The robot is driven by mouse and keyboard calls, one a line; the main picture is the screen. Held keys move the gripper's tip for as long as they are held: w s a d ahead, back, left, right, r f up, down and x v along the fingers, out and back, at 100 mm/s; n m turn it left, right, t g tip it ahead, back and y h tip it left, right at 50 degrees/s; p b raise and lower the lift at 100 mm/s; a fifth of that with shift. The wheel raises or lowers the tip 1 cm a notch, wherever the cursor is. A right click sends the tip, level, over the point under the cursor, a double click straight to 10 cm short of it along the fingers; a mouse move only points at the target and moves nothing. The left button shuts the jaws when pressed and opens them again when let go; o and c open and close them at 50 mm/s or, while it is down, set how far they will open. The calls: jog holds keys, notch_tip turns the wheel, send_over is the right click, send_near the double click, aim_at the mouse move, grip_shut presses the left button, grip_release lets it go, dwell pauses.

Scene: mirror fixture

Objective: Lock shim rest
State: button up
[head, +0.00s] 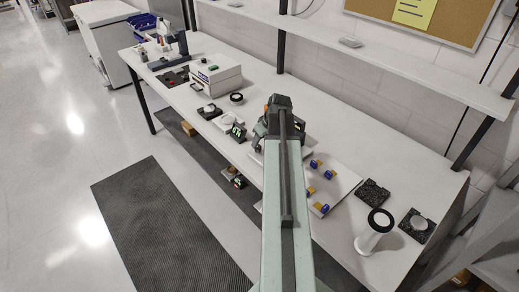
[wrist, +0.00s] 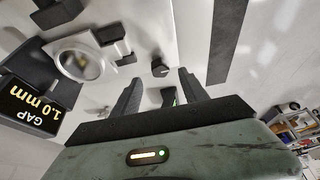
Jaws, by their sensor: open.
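My gripper (wrist: 160,77) is open, its two dark fingers spread, with nothing held between them. A small dark knob (wrist: 160,68) shows just beyond the fingertips; I cannot tell its distance or whether it belongs to the shim rest. A small dark piece with a green mark (wrist: 168,97) shows between the fingers. Left of the fingers in the wrist view are a round ring mount (wrist: 80,60), a dark block with a silver cylinder (wrist: 115,43) and a display reading GAP 1.0 mm (wrist: 35,103). In the head view my gripper (head: 279,104) is above the bench, its fingers mostly hidden.
The white bench (head: 340,140) holds a white plate (head: 342,178) with blue and gold pieces, a white stand with a black ring (head: 375,232), black trays (head: 372,193) and a white box machine (head: 215,80). A shelf (head: 370,45) runs above the back.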

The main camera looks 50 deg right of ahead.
aim_at(259, 147)
jog(key=b+x, duration=0.2)
jog(key=x, duration=0.2)
jog(key=shift+f+b, duration=0.25)
jog(key=shift+b, duration=0.15)
jog(key=shift+r, duration=0.15)
jog(key=shift+c, duration=0.3)
